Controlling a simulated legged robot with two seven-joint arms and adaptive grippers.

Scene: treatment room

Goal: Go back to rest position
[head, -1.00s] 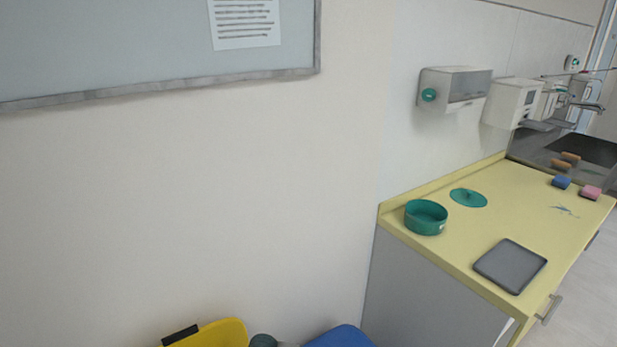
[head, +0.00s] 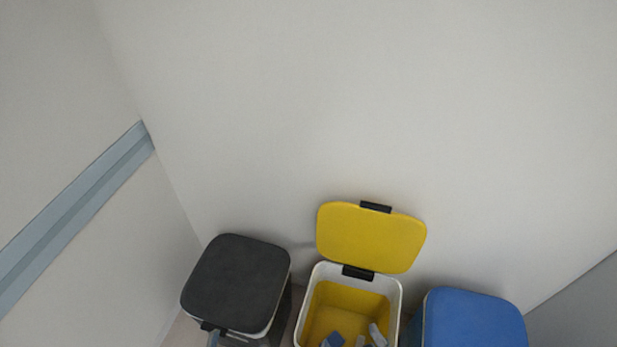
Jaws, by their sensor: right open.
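My left gripper is not in view.
A bin with a raised yellow lid (head: 370,238) stands open against the wall. A closed bin with a black lid (head: 238,284) is left of it, and one with a blue lid (head: 472,322) is right. A blue-grey rail (head: 75,212) runs along the left wall.

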